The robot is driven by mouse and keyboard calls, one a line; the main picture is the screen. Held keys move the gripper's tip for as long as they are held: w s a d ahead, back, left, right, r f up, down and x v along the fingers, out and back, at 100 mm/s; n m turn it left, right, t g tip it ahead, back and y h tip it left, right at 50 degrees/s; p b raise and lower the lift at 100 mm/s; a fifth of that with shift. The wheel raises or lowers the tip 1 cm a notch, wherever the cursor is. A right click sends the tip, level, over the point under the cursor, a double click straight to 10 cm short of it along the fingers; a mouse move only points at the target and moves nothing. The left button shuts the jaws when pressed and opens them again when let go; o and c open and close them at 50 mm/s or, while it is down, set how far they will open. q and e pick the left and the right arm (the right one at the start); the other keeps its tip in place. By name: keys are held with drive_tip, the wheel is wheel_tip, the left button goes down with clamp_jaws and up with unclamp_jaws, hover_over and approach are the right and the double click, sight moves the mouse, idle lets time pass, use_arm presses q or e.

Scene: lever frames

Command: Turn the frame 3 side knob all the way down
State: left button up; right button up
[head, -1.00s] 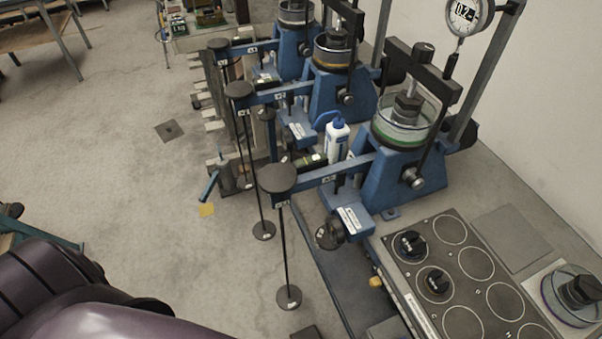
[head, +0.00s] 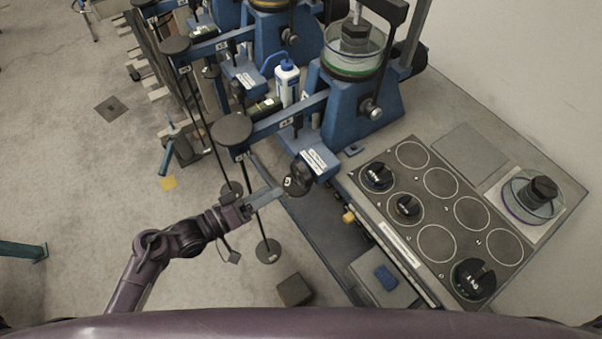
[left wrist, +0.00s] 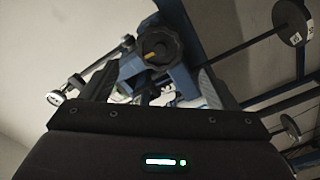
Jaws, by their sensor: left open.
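The dark round side knob (head: 298,180) is on the blue base of the nearest lever frame (head: 361,106), below its arm; I cannot read a frame number there. My left gripper (head: 270,196) is just left of the knob, fingers pointing toward it. In the left wrist view the knob (left wrist: 158,46) is ahead, between the two open fingers of the gripper (left wrist: 156,72). The fingers look apart from the knob, with nothing held. Whether they reach around it is hard to tell. My right gripper is not in view.
A hanging weight rod with a black disc (head: 232,129) stands close to my left gripper. A white bottle (head: 287,83) and further lever frames are behind. The floor at left is mostly clear.

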sight(297, 177)
use_arm(q)
drive_tip(key=b+x, duration=0.4)
drive_tip(key=x, duration=0.5)
drive_tip(key=shift+d+f+b, duration=0.1)
drive_tip(key=shift+f+b, duration=0.05)
drive_tip(key=shift+b, duration=0.15)
drive_tip(key=shift+w+d, duration=0.15)
drive_tip(key=shift+c, duration=0.8)
drive_tip(key=c, duration=1.1)
